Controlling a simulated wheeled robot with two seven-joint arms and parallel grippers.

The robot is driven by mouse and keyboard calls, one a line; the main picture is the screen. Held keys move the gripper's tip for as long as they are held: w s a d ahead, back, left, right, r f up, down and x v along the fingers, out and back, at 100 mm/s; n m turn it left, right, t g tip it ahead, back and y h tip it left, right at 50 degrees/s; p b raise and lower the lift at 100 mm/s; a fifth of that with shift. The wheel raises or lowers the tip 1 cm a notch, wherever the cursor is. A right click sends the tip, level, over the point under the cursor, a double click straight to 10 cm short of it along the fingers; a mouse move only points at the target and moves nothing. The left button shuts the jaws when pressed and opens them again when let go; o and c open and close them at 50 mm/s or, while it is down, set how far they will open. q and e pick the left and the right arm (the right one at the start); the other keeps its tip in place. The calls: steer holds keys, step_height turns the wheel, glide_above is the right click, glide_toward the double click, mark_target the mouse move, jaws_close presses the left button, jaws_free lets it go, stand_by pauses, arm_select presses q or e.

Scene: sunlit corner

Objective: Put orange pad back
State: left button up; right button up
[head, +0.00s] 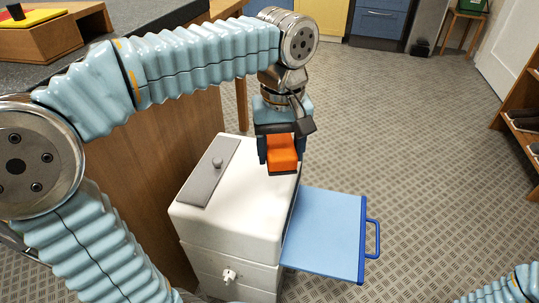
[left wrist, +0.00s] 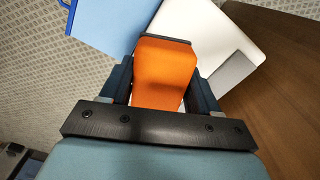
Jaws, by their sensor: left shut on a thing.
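The orange pad (head: 283,150) has a dark edge at its lower end. My left gripper (head: 282,155) is shut on it, with a finger on either side, over the far right part of the white cabinet's top (head: 232,205). In the left wrist view the orange pad (left wrist: 165,72) sits between the fingers. I cannot tell whether the pad touches the cabinet top. Only a piece of my right arm shows at the lower right corner of the head view; its gripper is out of view.
A blue panel with a handle (head: 325,232) sticks out from the cabinet's right side. A wooden counter (head: 160,150) stands close on the left.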

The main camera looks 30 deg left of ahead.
mark_target(273, 142)
arm_select(q)
steer(key=w+a, duration=0.1)
steer(key=w+a+f, duration=0.2)
steer(key=shift+w+a+f, duration=0.25)
steer(key=shift+w+a, duration=0.05)
steer(key=shift+w, duration=0.1)
steer(key=w+a+f, duration=0.2)
steer(key=f, duration=0.1)
steer(key=w+a+f+b, duration=0.1)
steer(key=f, duration=0.1)
steer(key=shift+w+a+f, duration=0.2)
steer(key=shift+w+a, duration=0.1)
steer(key=shift+w+a+f, duration=0.15)
steer(key=shift+f, duration=0.15)
step_height(273, 142, down, 3)
steer(key=shift+w+a+f+b, duration=0.1)
steer(key=shift+f+b, duration=0.1)
steer(key=shift+b, duration=0.35)
steer(key=o, duration=0.7)
steer(key=shift+f, duration=0.1)
steer(key=shift+c, duration=0.2)
steer(key=o, duration=0.5)
steer(key=shift+c, duration=0.2)
